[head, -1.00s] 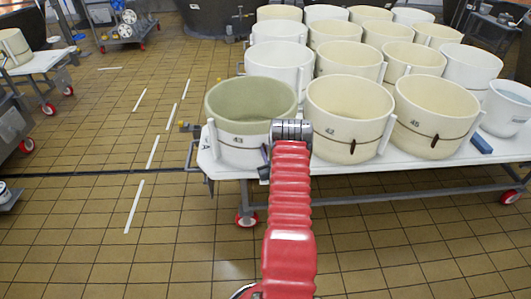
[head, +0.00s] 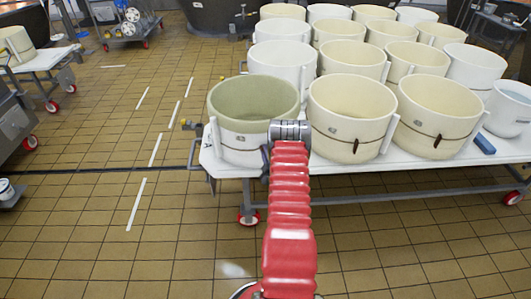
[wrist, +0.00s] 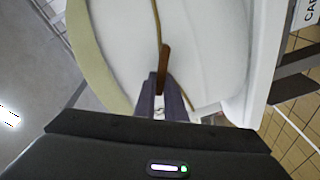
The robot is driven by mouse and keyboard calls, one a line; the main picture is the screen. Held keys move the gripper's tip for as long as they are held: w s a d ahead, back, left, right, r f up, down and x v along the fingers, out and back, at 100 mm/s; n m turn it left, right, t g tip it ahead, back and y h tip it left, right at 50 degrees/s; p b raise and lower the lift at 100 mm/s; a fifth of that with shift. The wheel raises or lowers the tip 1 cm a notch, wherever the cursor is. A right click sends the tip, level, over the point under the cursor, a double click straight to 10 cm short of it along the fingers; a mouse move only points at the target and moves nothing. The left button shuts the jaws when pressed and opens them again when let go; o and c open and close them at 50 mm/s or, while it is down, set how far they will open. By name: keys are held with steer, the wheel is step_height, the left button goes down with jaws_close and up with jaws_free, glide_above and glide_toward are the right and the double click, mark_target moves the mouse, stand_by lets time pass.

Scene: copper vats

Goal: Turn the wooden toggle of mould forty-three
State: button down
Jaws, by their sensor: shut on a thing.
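Mould forty-three (head: 238,140) is the front-left tub on the white table, pale outside with a greenish inside. In the head view, my gripper is at its front right side, and my own wrist hides the jaws and the toggle. In the wrist view, the mould's white wall (wrist: 205,35) fills the middle. A thin brown cord runs along the wall to the wooden toggle (wrist: 166,62). My gripper (wrist: 165,88) is shut on the toggle's near end. The toggle's free end sticks out beyond the fingertips, roughly in line with the cord.
Mould forty-two (head: 350,115) stands close on the right, with its own toggle at the front. Another cream mould (head: 437,115) stands right of that, near a blue block (head: 484,144). More moulds fill the table (head: 420,166) behind. The tiled floor at left is open.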

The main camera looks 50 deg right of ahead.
steer(key=n, duration=0.4)
steer(key=f+n, duration=0.1)
steer(key=shift+w+a+n, duration=0.15)
steer(key=shift+a+n, duration=0.1)
steer(key=shift+n, duration=0.15)
steer(key=shift+f, duration=0.1)
steer(key=c, duration=1.8)
jaws_free()
steer(key=shift+d, duration=0.1)
steer(key=v, duration=1.4)
